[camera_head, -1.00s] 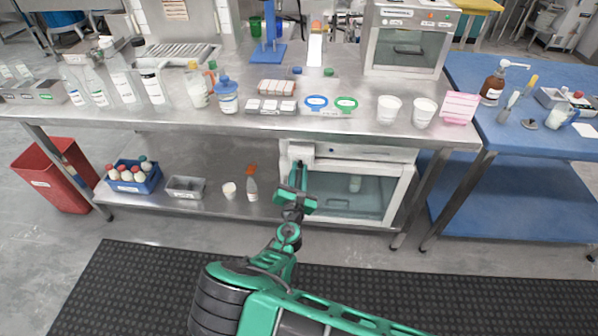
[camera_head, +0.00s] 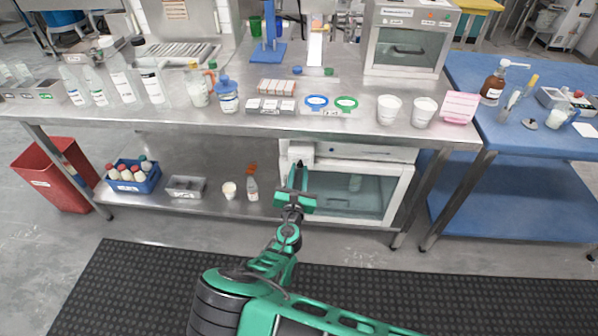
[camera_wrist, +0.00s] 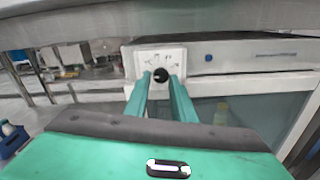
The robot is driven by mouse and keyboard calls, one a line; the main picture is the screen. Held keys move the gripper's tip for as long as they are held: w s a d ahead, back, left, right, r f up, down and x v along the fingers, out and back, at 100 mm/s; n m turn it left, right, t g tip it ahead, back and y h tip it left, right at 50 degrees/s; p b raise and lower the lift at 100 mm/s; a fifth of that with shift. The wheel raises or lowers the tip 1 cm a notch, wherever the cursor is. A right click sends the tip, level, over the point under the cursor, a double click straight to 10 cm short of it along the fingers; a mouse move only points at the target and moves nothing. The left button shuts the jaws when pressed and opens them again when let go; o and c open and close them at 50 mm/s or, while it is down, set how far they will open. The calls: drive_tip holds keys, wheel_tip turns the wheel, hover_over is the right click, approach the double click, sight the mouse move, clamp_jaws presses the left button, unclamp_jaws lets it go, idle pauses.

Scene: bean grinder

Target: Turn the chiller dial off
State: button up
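The chiller (camera_head: 345,190) is a white box with a glass front on the shelf under the steel table. Its white control panel (camera_wrist: 160,58) with printed marks is near the middle of the wrist view. The panel's box also shows in the head view (camera_head: 301,149). The black dial (camera_wrist: 161,74) is on that panel, and a small light mark shows on it. My gripper (camera_wrist: 161,78) is open, with its two green fingers pointing at the panel. The dial appears between the fingertips; I cannot tell whether they touch it. In the head view my gripper (camera_head: 298,168) is just below the panel box.
The steel table edge (camera_wrist: 90,22) runs close above my gripper. A blue button (camera_wrist: 208,58) is on the chiller's front, right of the panel. A bottle (camera_head: 252,189) and a cup (camera_head: 229,190) stand on the shelf to the left.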

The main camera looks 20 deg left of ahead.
drive_tip(key=shift+o, duration=1.3)
drive_tip(key=v, duration=1)
drive_tip(key=shift+s, duration=0.4)
drive_tip(key=shift+w, duration=0.1)
